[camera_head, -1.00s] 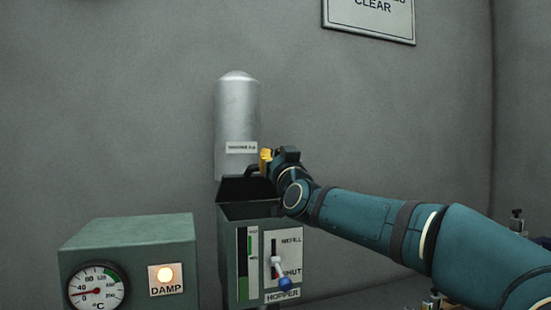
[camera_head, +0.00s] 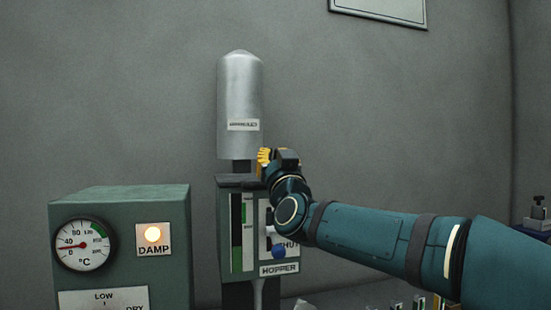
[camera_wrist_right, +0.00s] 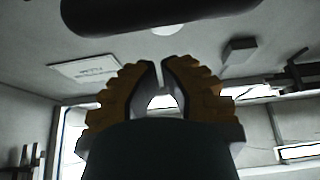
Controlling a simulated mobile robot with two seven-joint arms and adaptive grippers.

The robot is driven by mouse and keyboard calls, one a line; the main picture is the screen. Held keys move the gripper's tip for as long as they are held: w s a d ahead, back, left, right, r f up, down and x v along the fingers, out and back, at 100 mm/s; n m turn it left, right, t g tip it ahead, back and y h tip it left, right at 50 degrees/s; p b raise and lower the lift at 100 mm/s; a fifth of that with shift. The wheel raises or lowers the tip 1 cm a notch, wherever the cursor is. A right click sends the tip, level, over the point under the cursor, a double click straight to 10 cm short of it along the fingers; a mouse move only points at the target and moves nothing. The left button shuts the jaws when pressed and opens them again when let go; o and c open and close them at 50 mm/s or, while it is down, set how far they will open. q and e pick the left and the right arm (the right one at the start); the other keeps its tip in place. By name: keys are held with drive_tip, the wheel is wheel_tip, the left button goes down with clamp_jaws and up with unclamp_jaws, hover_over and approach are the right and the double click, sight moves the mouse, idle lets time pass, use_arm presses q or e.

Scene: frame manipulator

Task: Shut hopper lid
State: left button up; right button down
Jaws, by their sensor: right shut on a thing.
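The hopper (camera_head: 224,235) is a green-grey box with a level gauge and a blue-knobbed lever on its front. Its lid (camera_head: 236,181) now looks low and nearly flat on the box top; whether it is fully seated I cannot tell. My right gripper (camera_head: 265,160), with yellow finger pads, is at the lid's front right corner, its fingers shut on the lid handle, which the fingers mostly hide. In the right wrist view the same gripper (camera_wrist_right: 160,80) shows its fingers close together at the tips. My left gripper is not in view.
A green box with a dial gauge (camera_head: 84,244) and a lit DAMP lamp (camera_head: 153,234) stands to the left, separated by a narrow gap. Small items lie at the lower right.

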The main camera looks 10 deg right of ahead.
drive_tip(key=shift+s+f+b, duration=0.25)
drive_tip(key=shift+f+b, duration=0.7)
drive_tip(key=shift+f, duration=0.35)
drive_tip(key=shift+s+f+b, duration=0.2)
drive_tip(key=shift+f+b, duration=0.75)
drive_tip(key=shift+f, duration=0.35)
drive_tip(key=shift+f, duration=0.1)
